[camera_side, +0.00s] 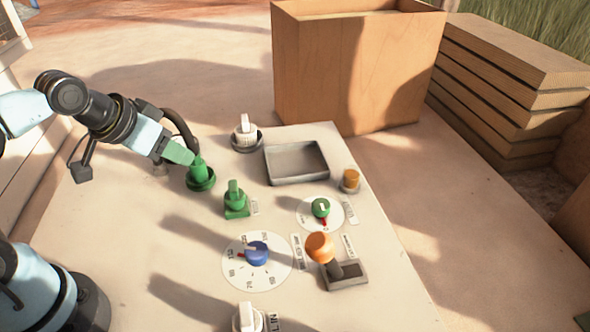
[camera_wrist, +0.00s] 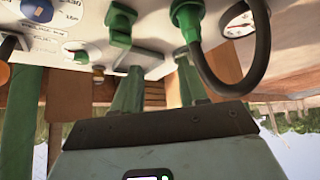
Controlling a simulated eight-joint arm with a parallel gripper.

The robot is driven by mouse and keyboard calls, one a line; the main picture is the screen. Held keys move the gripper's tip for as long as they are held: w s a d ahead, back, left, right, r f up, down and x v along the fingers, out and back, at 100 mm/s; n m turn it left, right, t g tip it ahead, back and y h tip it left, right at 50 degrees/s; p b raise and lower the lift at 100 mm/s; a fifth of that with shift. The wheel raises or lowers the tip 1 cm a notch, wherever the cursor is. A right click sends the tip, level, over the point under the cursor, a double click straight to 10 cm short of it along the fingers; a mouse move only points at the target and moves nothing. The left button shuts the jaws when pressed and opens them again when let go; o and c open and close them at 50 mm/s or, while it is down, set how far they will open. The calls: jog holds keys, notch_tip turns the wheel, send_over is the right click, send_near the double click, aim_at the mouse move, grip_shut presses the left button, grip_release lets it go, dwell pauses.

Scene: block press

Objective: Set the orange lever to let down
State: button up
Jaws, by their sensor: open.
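The orange lever (camera_side: 320,247) stands near the panel's front right in the side view. Its round orange knob leans up and left from a dark slotted base (camera_side: 347,276). Small labels stand on both sides of it, too small to read. My gripper (camera_side: 183,156) is up at the panel's left, close to a green plug (camera_side: 200,175) and well away from the lever. In the wrist view my gripper (camera_wrist: 158,65) has its two green fingers apart, with nothing seen between them.
A green switch (camera_side: 236,200), a blue dial knob (camera_side: 256,253) and a green dial knob (camera_side: 320,208) lie between gripper and lever. A grey tray (camera_side: 297,163), an orange button (camera_side: 350,180) and white switches (camera_side: 245,132) stand around. A wooden box (camera_side: 345,75) is behind.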

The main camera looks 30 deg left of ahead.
jog(key=o, duration=0.4)
jog(key=shift+d+f, duration=0.1)
jog(key=shift+d, duration=0.05)
jog(key=shift+c, duration=0.2)
jog(key=shift+o, duration=0.7)
jog(key=w+d+f+m+g+h, duration=0.1)
jog(key=d+f+m+g+h, duration=0.1)
jog(key=d+m+h, duration=0.4)
jog(key=d+f+m, duration=0.1)
jog(key=d, duration=0.2)
jog(key=shift+d+f+g, duration=0.15)
jog(key=shift+g, duration=0.15)
jog(key=m+g+h, duration=0.2)
jog(key=m+h, duration=0.5)
jog(key=m, duration=0.2)
send_near(318, 245)
jog(key=x, duration=0.3)
jog(key=f+x, duration=0.1)
jog(key=x, duration=0.3)
jog(key=w+x, duration=0.1)
jog(key=x, duration=0.2)
jog(key=shift+a+f, duration=0.2)
jog(key=shift+f, duration=0.1)
jog(key=shift+c, duration=0.4)
grip_shut()
